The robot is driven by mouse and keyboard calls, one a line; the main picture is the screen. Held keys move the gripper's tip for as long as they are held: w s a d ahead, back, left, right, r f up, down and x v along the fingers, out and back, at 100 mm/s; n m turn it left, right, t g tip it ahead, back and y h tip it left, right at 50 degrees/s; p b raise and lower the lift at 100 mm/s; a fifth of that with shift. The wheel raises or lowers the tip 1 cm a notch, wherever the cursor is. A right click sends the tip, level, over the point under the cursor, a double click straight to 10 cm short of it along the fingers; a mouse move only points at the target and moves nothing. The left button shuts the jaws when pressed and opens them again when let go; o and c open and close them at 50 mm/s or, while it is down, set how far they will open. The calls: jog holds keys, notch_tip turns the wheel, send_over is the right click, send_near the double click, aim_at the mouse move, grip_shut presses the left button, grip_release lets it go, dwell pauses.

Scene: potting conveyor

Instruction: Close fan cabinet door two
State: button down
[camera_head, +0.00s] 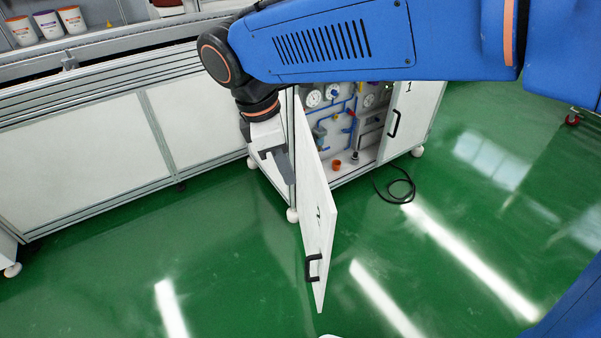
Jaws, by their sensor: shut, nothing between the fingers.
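Fan cabinet door two (314,200) is a white panel marked 2. It stands wide open, hinged at its far edge and jutting out over the floor towards me. Its black handle (313,268) is near the free end, on the outer face. My gripper (278,166) is shut and empty, pointing down beside the hinge end of the door, on its outer-face side. I cannot tell whether it touches the door or cabinet. The open cabinet interior (343,120) shows gauges, blue pipes and red valves, partly hidden by my arm.
Door one (411,115), marked 1, looks shut at the right, with a black handle. An orange cup (336,165) sits inside the cabinet's lower edge. A black hose (397,190) lies on the green floor. White panels and a conveyor with pots (48,25) are at left. Floor around door two is clear.

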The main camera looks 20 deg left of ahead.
jog(key=w+d+f, duration=0.2)
jog(key=d+f, duration=0.3)
jog(key=f, duration=0.3)
jog(key=shift+w+d, duration=0.2)
jog(key=shift+w, duration=0.1)
jog(key=shift+d, duration=0.15)
